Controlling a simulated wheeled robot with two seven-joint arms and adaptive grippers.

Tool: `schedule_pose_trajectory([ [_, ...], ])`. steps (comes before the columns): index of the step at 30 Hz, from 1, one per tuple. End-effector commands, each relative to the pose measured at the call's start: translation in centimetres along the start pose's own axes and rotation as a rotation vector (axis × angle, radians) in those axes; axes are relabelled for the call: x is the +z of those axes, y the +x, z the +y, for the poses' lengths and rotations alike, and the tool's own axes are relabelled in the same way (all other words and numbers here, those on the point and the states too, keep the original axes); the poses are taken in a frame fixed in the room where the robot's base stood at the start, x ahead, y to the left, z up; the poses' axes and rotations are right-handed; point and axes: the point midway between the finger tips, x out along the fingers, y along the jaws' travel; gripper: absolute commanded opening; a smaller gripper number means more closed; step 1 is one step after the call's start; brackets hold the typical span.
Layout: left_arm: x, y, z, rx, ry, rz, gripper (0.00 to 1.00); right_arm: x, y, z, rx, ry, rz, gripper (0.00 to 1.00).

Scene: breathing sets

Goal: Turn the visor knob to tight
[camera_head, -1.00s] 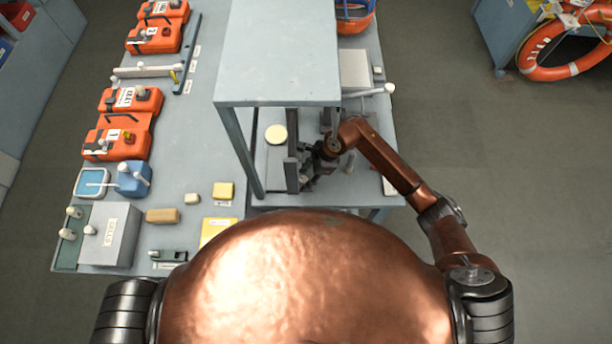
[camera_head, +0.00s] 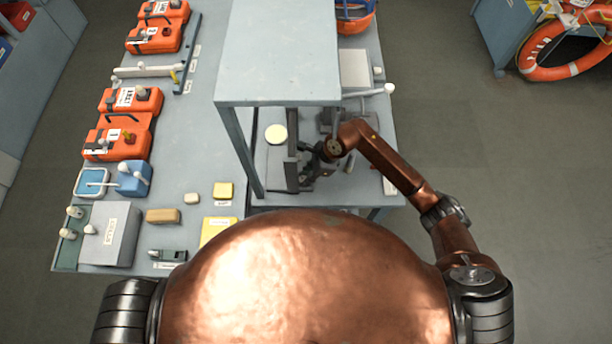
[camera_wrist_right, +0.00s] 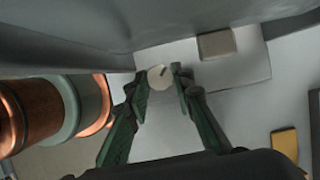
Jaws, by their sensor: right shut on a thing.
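A small round pale knob (camera_wrist_right: 160,77) with a dark mark on its face is in the right wrist view, between my right gripper's two green fingers. My right gripper (camera_wrist_right: 161,84) is shut on this knob. In the head view my right gripper (camera_head: 308,168) is under the raised grey shelf, beside a dark upright post. The knob cannot be made out there, and I cannot read a tight marking in either view. My left gripper is not in view.
The grey shelf (camera_head: 278,55) on legs stands over the workspace. A pale yellow disc (camera_head: 275,134) lies under it. Orange cases (camera_head: 115,138), a grey box (camera_head: 110,235) and small yellow blocks stand on the table to the left.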

Motion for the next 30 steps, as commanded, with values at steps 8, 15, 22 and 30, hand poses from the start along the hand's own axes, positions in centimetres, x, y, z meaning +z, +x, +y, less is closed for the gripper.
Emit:
schedule_pose_trajectory([
  [8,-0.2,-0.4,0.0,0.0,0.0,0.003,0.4,-0.1,-0.1,0.2,-0.072,0.171,0.002,0.0],
  [15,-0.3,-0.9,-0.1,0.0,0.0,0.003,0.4,0.0,-0.1,0.3,-0.132,0.314,0.001,0.0],
  [22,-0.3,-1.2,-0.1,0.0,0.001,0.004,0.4,0.0,0.0,0.4,-0.167,0.402,0.002,0.0],
  [30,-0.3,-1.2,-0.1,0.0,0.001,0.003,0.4,0.0,0.1,0.4,-0.18,0.435,0.002,0.0],
])
